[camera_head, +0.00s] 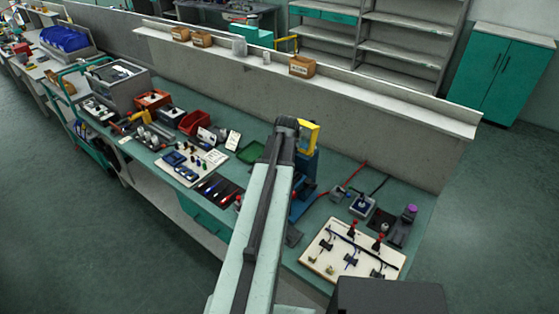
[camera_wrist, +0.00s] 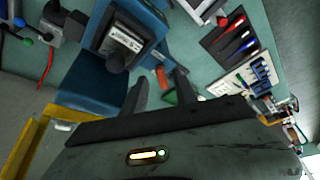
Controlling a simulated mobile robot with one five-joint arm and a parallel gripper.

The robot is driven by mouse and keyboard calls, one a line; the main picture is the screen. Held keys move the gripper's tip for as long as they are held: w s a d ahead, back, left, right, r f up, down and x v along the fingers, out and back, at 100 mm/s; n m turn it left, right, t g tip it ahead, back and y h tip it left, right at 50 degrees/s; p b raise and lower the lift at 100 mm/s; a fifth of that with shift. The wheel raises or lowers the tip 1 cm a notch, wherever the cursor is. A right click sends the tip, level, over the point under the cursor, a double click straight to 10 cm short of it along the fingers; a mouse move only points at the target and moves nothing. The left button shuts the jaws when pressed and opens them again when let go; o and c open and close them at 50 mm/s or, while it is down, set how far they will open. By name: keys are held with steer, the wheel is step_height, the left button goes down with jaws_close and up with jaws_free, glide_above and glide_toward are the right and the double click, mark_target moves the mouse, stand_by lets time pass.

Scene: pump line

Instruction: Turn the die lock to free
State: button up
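A blue machine (camera_head: 305,168) with a yellow part (camera_head: 309,138) stands on the bench, mostly hidden behind my arm in the head view. In the wrist view the blue machine (camera_wrist: 88,82) fills the upper left. A dark knob (camera_wrist: 117,61) sits on its face next to a white label plate (camera_wrist: 124,38); this may be the die lock, but I cannot read the label or its setting. The fingertips are hidden in the head view.
A cream board (camera_head: 352,250) with clamps and red-handled levers lies right of my arm. Left of it are a dark tool tray (camera_head: 218,188), a cream board (camera_head: 190,162) with blue parts and a red bin (camera_head: 195,122). A grey partition (camera_head: 380,140) runs behind the bench.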

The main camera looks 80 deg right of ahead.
steer(key=p+v, duration=0.6)
steer(key=v, duration=0.1)
steer(key=shift+a+r+p, duration=0.15)
steer(key=shift+r+p, duration=0.15)
steer(key=shift+p, duration=0.1)
